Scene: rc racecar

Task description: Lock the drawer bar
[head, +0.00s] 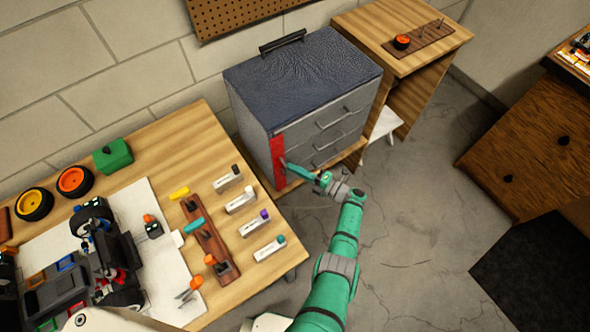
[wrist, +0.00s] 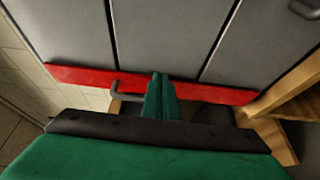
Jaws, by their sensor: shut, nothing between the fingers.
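The drawer bar (head: 278,160) is a red strip running upright along the left front edge of the grey drawer cabinet (head: 300,85). In the wrist view the red bar (wrist: 215,92) crosses the picture in front of the grey drawer fronts, with a dark bent handle (wrist: 128,90) on it. My green gripper (head: 290,167) is at the bar in the head view, its tips overlapping the bar's lower half. In the wrist view my gripper (wrist: 159,80) is shut and empty, its tips over the bar just right of the handle. I cannot tell whether they touch.
A wooden workbench (head: 165,140) with a car, wheels, markers and a tool rack stands at left. A wooden shelf unit (head: 410,55) stands right of the cabinet. A brown cabinet (head: 520,140) is at far right. Open floor (head: 420,220) lies between.

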